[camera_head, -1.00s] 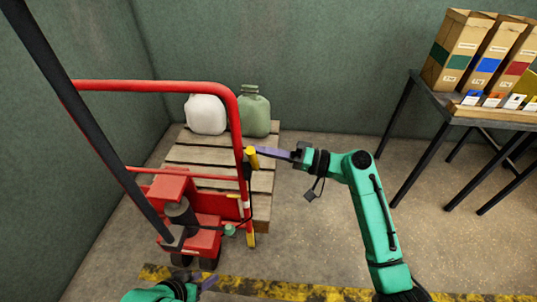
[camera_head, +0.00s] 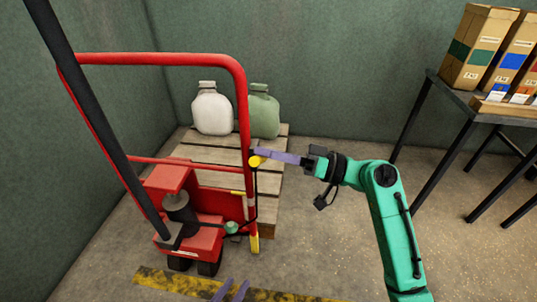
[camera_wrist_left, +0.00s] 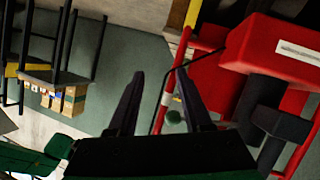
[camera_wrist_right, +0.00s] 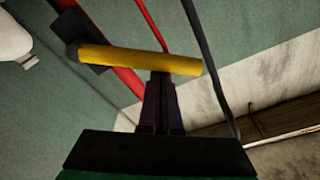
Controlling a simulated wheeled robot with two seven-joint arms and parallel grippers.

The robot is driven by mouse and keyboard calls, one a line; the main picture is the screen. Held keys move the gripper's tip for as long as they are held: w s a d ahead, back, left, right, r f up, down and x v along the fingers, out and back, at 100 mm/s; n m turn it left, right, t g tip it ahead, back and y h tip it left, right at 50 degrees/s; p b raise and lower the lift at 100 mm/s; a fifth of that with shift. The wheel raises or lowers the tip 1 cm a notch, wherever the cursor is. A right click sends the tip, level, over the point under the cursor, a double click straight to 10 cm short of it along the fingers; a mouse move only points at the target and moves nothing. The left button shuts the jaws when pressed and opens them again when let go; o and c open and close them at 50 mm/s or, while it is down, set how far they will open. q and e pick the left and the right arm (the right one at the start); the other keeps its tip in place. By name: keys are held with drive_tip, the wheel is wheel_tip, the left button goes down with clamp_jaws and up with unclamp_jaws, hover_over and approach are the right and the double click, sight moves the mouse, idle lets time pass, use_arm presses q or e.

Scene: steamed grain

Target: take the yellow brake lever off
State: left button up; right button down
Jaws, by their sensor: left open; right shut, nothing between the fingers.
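The yellow brake lever (camera_head: 254,162) is on the right upright of the red handle frame (camera_head: 244,110) of a red pallet truck. In the right wrist view the lever (camera_wrist_right: 135,60) lies across the picture, its left end at a dark mount on the red tube. My right gripper (camera_head: 256,152) is shut and empty, with its fingertips at the lever. In the right wrist view its tips (camera_wrist_right: 161,78) are just below the lever's right part; I cannot tell whether they touch. My left gripper (camera_head: 232,290) is open and empty, low in front of the truck; its parted fingers (camera_wrist_left: 155,85) show in the left wrist view.
A wooden pallet (camera_head: 205,150) behind the frame bears a white jug (camera_head: 212,112) and a green jug (camera_head: 264,113). A dark table (camera_head: 436,85) with cardboard boxes (camera_head: 472,48) stands at the right. A thin dark cable runs down beside the frame. Floor between truck and table is clear.

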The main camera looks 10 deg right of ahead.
drive_tip(key=shift+s+a+f+n+b, duration=0.1)
drive_tip(key=shift+s+f+n+b, duration=0.3)
drive_tip(key=shift+n+b, duration=0.55)
drive_tip(key=shift+s+a+b, duration=0.15)
drive_tip(key=shift+s+b, duration=0.05)
drive_tip(key=shift+b, duration=0.3)
drive_tip(key=shift+w, duration=0.1)
use_arm(q)
drive_tip(key=w+r+t, duration=0.1)
drive_tip(key=w+r, duration=0.2)
drive_tip(key=w+r+t, duration=0.2)
drive_tip(key=r, duration=0.1)
drive_tip(key=w+r+t, duration=0.1)
drive_tip(key=w+r, duration=0.2)
drive_tip(key=shift+w+a+t+h, duration=0.3)
drive_tip(key=shift+w+a, duration=0.05)
drive_tip(key=shift+a, duration=0.05)
use_arm(e)
drive_tip(key=shift+d, duration=0.2)
use_arm(q)
drive_tip(key=shift+r, duration=0.1)
use_arm(e)
drive_tip(key=shift+d+f, duration=0.1)
